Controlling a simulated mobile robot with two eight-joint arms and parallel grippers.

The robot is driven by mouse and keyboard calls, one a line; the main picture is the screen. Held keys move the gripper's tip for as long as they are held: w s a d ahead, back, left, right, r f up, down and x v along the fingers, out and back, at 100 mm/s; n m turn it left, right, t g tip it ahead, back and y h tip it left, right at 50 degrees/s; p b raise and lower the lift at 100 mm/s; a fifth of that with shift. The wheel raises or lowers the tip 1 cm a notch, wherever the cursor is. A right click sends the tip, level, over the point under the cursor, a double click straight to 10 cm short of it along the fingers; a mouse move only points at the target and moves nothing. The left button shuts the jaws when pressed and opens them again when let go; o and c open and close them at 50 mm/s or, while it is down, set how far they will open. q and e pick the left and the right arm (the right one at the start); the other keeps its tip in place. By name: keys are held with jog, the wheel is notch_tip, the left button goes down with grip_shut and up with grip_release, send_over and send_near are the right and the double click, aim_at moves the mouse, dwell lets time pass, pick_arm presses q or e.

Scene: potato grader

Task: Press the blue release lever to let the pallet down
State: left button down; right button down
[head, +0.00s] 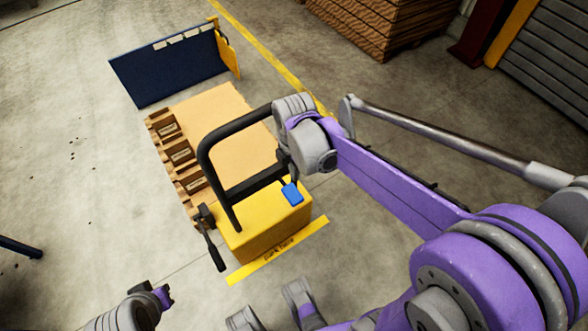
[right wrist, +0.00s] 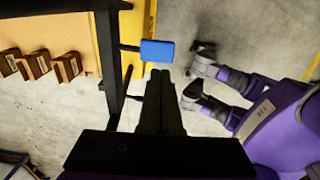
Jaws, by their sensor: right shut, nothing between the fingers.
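The blue release lever (head: 291,194) is a small flat paddle above the yellow lifter housing (head: 262,228), beside the black handle frame (head: 203,152). In the right wrist view the lever (right wrist: 157,50) stands out on a thin dark rod. The pallet (head: 215,125), with a pale tan top and brown blocks, lies behind the housing. My right gripper (head: 284,164) is beside the handle frame, just above the lever, partly hidden by my wrist. In the right wrist view its dark fingers (right wrist: 160,75) are shut and empty, pointing at the lever; contact cannot be judged.
A dark blue panel (head: 170,68) with a yellow end stands behind the pallet. A black lever (head: 214,245) sticks out at the housing's left. A yellow strip (head: 275,252) lies in front. Stacked brown crates (head: 385,25) stand at the back right. Floor left of the pallet is largely clear.

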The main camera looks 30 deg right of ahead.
aim_at(294, 194)
notch_tip(294, 194, down, 10)
jog(key=shift+b, duration=1.15)
